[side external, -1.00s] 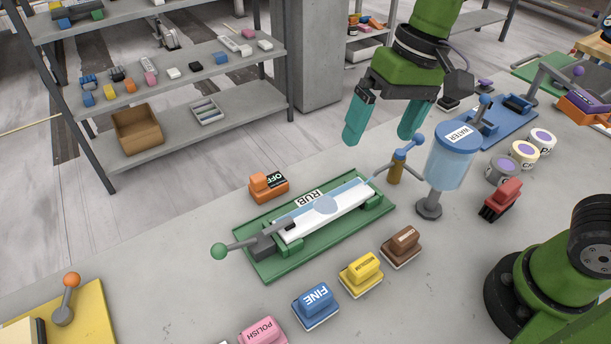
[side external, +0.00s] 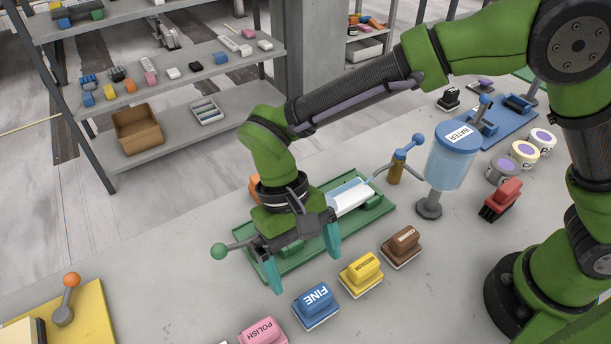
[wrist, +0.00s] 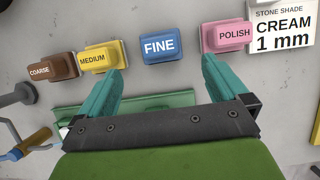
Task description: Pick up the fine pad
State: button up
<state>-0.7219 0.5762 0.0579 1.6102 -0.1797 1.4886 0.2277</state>
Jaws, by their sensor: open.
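The fine pad (side external: 316,305) is a blue block with a white label reading FINE, standing on the grey slab. It sits between the yellow medium pad (side external: 361,274) and the pink polish pad (side external: 263,332). My gripper (side external: 306,268) is open and empty, pointing down over the near side of the green rub tray (side external: 376,212), up and left of the fine pad. In the wrist view the fine pad (wrist: 159,46) lies ahead of the two teal fingers (wrist: 154,80), roughly centred between them, not touched. My arm hides part of the tray.
The brown coarse pad (side external: 402,245) stands beyond the medium pad. A water container (side external: 452,160) and a red brush (side external: 502,199) stand to the right. A sign reading CREAM 1 mm (wrist: 285,28) is beside the polish pad. The slab in front of the pads is bare.

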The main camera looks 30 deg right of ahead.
aim_at(312, 290)
jog(key=x, duration=0.9)
jog(key=shift+c, duration=0.3)
